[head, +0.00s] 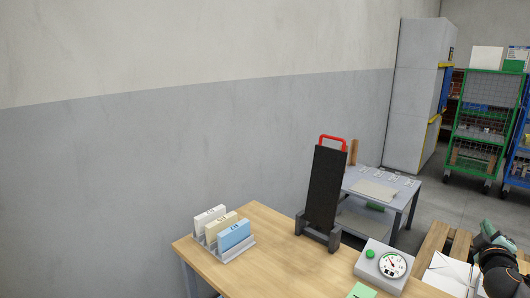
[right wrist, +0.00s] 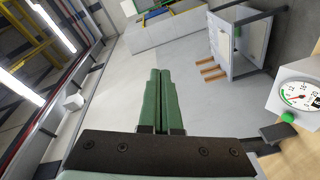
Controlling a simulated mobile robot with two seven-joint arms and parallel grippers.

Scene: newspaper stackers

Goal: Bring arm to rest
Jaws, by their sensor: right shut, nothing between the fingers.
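My right gripper (right wrist: 160,78) has two long green fingers, which lie shut against each other with nothing between them in the right wrist view. They point out over open floor, clear of any object. In the head view my right arm shows at the lower right edge, beside the wooden table (head: 262,270) and over a wooden slatted piece with white sheets (head: 450,272). My left gripper is in neither view.
On the table stand a rack with several boxes (head: 234,235), a dark upright stand with a red handle (head: 322,188) and a gauge box (head: 378,257); the gauge (right wrist: 299,94) also shows in the right wrist view. A grey side table (head: 405,192) and a green cage trolley (head: 480,125) stand behind.

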